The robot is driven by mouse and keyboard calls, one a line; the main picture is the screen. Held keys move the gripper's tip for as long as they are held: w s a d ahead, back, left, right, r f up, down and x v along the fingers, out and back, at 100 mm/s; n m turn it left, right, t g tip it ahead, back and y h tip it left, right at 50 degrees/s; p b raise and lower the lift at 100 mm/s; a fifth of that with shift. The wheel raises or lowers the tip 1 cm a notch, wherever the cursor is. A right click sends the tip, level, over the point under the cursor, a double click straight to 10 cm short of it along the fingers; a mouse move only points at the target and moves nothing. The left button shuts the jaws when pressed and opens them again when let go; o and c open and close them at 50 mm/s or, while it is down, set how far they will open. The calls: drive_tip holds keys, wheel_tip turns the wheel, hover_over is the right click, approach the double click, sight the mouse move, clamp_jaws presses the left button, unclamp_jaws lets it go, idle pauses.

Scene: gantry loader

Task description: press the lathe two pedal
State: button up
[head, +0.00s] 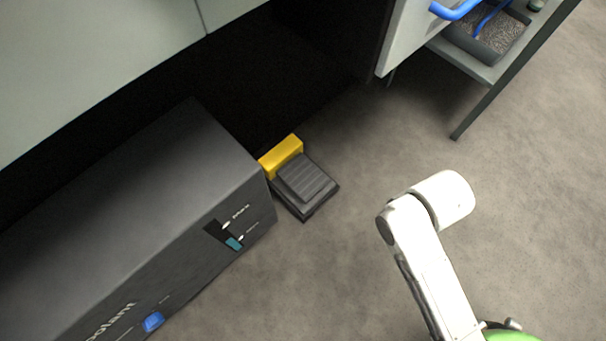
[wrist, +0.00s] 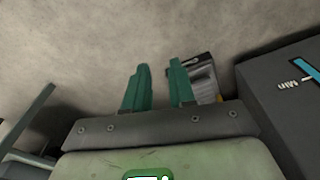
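The pedal (head: 305,184) is a dark ribbed foot plate on the floor with a yellow block (head: 281,156) at its back edge. It sits beside the end of the dark coolant box in the head view. In the wrist view the pedal (wrist: 203,73) shows partly behind the right finger. My gripper (wrist: 160,82) has two green fingers set apart with nothing between them. Its fingers do not show in the head view, where only my white arm is seen to the right of the pedal. I cannot tell how high the fingers are above the pedal.
The dark coolant box (head: 120,210) stands left of the pedal and also fills the right of the wrist view (wrist: 285,95). A grey table (head: 470,62) with a tray stands at the top right. Floor right of and below the pedal is clear.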

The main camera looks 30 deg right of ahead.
clamp_jaws()
idle(1.1)
